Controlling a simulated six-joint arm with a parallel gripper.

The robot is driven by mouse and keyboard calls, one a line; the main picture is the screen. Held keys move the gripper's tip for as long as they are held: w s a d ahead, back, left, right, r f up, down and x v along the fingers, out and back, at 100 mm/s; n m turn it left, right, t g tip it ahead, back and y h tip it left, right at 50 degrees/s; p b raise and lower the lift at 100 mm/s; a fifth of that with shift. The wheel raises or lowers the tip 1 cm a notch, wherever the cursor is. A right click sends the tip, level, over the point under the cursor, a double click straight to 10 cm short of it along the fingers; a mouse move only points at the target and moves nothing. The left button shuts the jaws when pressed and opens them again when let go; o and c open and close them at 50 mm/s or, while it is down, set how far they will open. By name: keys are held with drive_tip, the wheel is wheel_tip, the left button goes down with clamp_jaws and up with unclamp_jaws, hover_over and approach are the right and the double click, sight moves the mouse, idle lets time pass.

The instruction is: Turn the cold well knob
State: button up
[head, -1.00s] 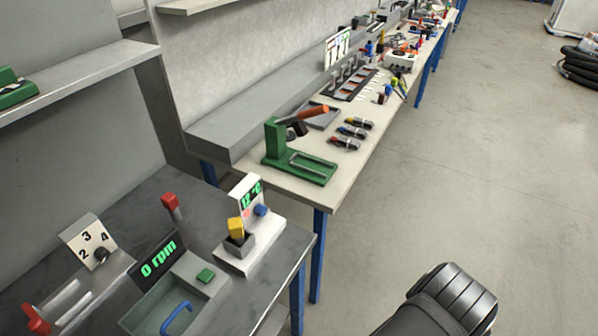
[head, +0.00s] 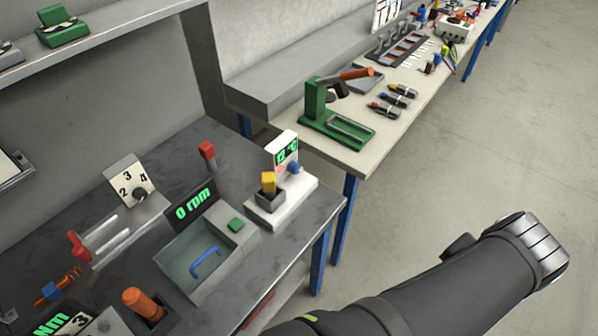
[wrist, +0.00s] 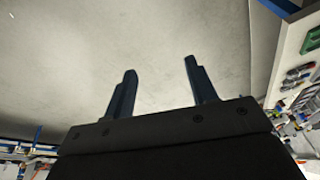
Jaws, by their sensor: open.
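The cold well is a white unit (head: 285,200) on the dark grey bench, with a green temperature display reading about 12 °C (head: 287,152). Its blue knob (head: 294,168) is on the upright panel below the display, beside a small pinkish spot. A yellow-topped piece (head: 268,182) stands in the grey well in front. My gripper (wrist: 160,66) shows in the wrist view with its two dark fingers apart and nothing between them. Pale floor lies beyond the fingers. In the head view my arm is at the lower right, well apart from the knob; its fingers cannot be made out there.
A green press (head: 335,115) stands on the pale bench behind. Open floor (head: 480,130) lies right of the benches.

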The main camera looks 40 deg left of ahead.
drive_tip(key=w+a+f+n+g+y, duration=0.1)
drive_tip(key=w+a+f+g+y, duration=0.1)
drive_tip(key=w+a+g+y, duration=0.15)
drive_tip(key=m+y, duration=0.7)
drive_tip(key=y, duration=0.8)
approach(298, 171)
drive_tip(key=a, duration=0.9)
drive_tip(key=shift+r, duration=0.25)
drive_tip(key=c, duration=1)
